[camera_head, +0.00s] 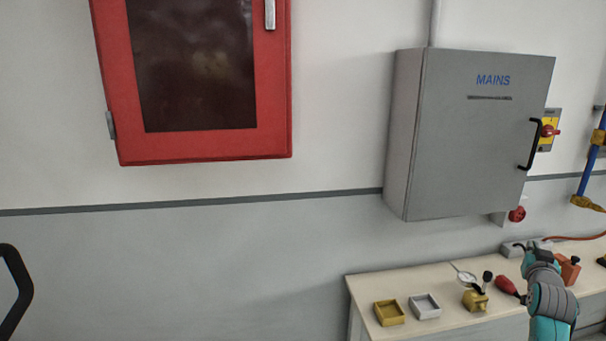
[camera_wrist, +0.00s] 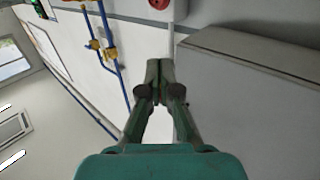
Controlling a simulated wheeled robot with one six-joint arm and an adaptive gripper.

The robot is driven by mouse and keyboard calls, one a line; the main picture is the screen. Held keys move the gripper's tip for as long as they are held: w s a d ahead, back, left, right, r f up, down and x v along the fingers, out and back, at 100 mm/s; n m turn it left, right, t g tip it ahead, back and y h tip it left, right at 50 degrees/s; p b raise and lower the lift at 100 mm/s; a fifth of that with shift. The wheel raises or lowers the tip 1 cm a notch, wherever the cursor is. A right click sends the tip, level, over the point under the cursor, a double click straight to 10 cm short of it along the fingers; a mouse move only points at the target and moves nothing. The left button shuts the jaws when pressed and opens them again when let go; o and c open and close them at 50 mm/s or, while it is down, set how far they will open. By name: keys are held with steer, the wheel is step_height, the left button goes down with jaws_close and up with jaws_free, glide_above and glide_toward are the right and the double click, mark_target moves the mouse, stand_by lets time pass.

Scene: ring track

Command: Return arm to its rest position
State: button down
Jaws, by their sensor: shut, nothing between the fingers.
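My gripper (camera_wrist: 160,68) is shut and empty in the wrist view, its two fingers meeting at the tips. It points at the wall, with the underside of a grey cabinet (camera_wrist: 250,60) on the right of that view. In the head view my teal and grey arm rises at the lower right, in front of the bench (camera_head: 440,330). My fingertips cannot be made out in the head view.
The grey MAINS cabinet (camera_head: 470,140) and a red cabinet (camera_head: 205,152) hang on the wall. Blue pipes (camera_wrist: 111,40) run left of my gripper.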

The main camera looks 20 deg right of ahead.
steer(key=w+a+f+n+t+y, duration=0.2)
steer(key=a+f+y, duration=0.1)
steer(key=a+f, duration=1.4)
steer(key=s+a+f+n+t+y, duration=0.1)
steer(key=s+a+f, duration=0.15)
steer(key=a, duration=0.55)
steer(key=s+a+f+n+y, duration=0.1)
steer(key=s+a+f, duration=0.15)
steer(key=a, duration=0.55)
steer(key=s+a+f+n+t+y, duration=0.1)
steer(key=s+a+f, duration=0.15)
steer(key=a, duration=0.45)
steer(key=s+a+f+n+y, duration=0.2)
steer(key=s+a+y, duration=0.2)
steer(key=s+a, duration=1)
steer(key=s+a+r+n+y, duration=0.1)
steer(key=s+a+r+y, duration=0.1)
steer(key=s+a+r, duration=0.2)
steer(key=s+a+r+n+y, duration=0.2)
steer(key=s+a+r, duration=0.2)
steer(key=s, duration=0.7)
steer(key=shift+s+a+n, duration=0.15)
steer(key=shift+a+n, duration=0.15)
steer(key=shift+a, duration=0.65)
steer(key=shift+r, duration=0.1)
